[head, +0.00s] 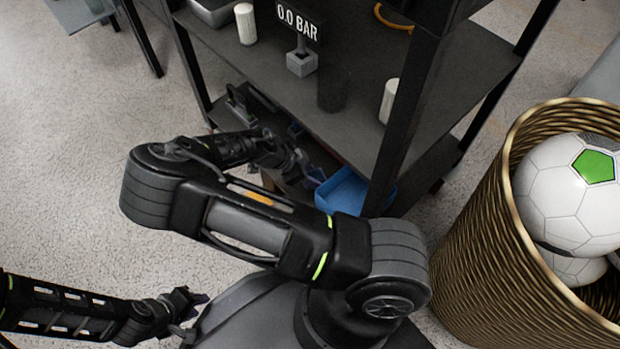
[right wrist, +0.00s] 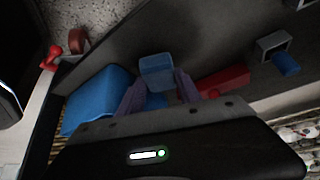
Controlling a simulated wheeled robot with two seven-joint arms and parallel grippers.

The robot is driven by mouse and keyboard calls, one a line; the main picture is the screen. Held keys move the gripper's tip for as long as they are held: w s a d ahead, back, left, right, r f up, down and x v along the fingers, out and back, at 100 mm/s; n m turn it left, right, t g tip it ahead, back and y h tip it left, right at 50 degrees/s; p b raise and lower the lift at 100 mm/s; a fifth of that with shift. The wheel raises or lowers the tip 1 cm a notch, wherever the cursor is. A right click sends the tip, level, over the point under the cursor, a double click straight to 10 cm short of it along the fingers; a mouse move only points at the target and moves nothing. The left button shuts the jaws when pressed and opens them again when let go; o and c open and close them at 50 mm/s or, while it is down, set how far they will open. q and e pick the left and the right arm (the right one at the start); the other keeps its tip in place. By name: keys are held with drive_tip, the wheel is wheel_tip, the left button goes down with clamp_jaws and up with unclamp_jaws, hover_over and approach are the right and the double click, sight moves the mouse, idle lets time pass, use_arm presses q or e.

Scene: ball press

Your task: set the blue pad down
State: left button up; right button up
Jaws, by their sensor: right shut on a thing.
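The blue pad (right wrist: 157,72) sits between the two fingers of my right gripper (right wrist: 158,92) in the right wrist view, and the gripper is shut on it. It is over the dark lower shelf; I cannot tell whether the pad touches the shelf. In the head view my right gripper (head: 288,160) reaches in under the upper shelf, and the pad is hard to make out there. My left gripper (head: 188,312) is at the lower left of the head view, away from the shelves, its fingers apart and empty.
A blue bin (head: 345,192) stands at the lower shelf's near end, close beside my right gripper (right wrist: 95,98). A red block (right wrist: 224,82) and a grey holder with a blue cylinder (right wrist: 286,63) lie right of it. A shelf post (head: 402,110) and a ball basket (head: 490,240) stand to the right.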

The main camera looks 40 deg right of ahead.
drive_tip(key=shift+f, duration=0.65)
use_arm(q)
drive_tip(key=shift+w+f, duration=0.1)
drive_tip(key=shift+f, duration=0.3)
use_arm(e)
drive_tip(key=o, duration=1.3)
drive_tip(key=shift+r, duration=0.1)
use_arm(q)
drive_tip(key=r+p, duration=0.2)
drive_tip(key=s+r+p, duration=0.1)
drive_tip(key=r+p, duration=0.1)
drive_tip(key=shift+r, duration=0.4)
use_arm(e)
drive_tip(key=v, duration=1.2)
drive_tip(key=shift+d, duration=0.1)
use_arm(q)
drive_tip(key=shift+w, duration=0.1)
